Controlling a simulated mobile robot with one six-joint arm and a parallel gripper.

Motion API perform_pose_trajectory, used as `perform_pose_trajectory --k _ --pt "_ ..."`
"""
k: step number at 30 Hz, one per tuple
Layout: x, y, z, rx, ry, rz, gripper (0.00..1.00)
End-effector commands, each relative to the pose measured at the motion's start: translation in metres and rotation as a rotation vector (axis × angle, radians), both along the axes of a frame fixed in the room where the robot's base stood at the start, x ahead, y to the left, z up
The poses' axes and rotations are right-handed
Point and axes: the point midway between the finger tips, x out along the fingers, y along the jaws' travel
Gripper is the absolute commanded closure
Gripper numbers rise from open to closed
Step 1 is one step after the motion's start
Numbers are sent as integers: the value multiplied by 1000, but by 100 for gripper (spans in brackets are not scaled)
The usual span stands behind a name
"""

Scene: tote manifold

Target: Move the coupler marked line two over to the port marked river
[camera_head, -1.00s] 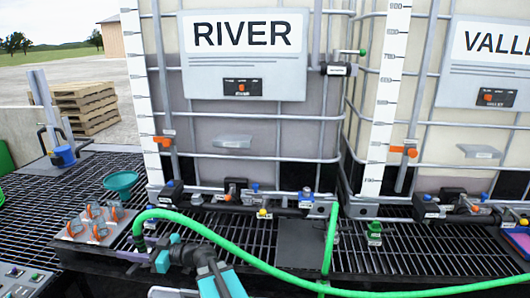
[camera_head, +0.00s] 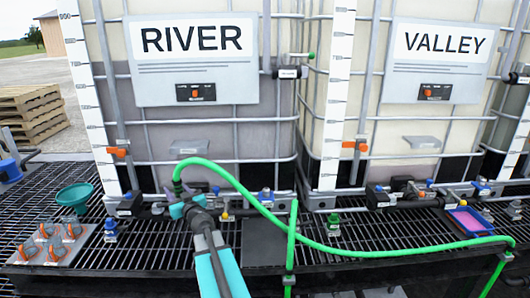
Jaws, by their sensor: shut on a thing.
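My gripper (camera_head: 183,207) is shut on the dark coupler (camera_head: 178,188) at the end of a green hose (camera_head: 262,207). The coupler points down, and the hose arches up from it and then runs right. The gripper is in front of the manifold under the tank with the RIVER sign (camera_head: 192,40). Small valves and fittings (camera_head: 266,196) sit along that manifold; their tags are too small to read, so I cannot tell which port is marked river. The coupler's lower end is hidden by the gripper, and its marking is not readable.
A tank with the VALLEY sign (camera_head: 437,42) stands at right. The hose crosses the grating.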

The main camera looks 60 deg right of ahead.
Motion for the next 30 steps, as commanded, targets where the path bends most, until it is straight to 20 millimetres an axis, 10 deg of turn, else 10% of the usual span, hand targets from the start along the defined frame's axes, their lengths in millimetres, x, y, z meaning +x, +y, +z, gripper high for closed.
perform_pose_trajectory --k 18,30 --pt "-124 -201 54 2 -1 -409 90" --pt "-214 -282 92 -1 -1 -569 90"
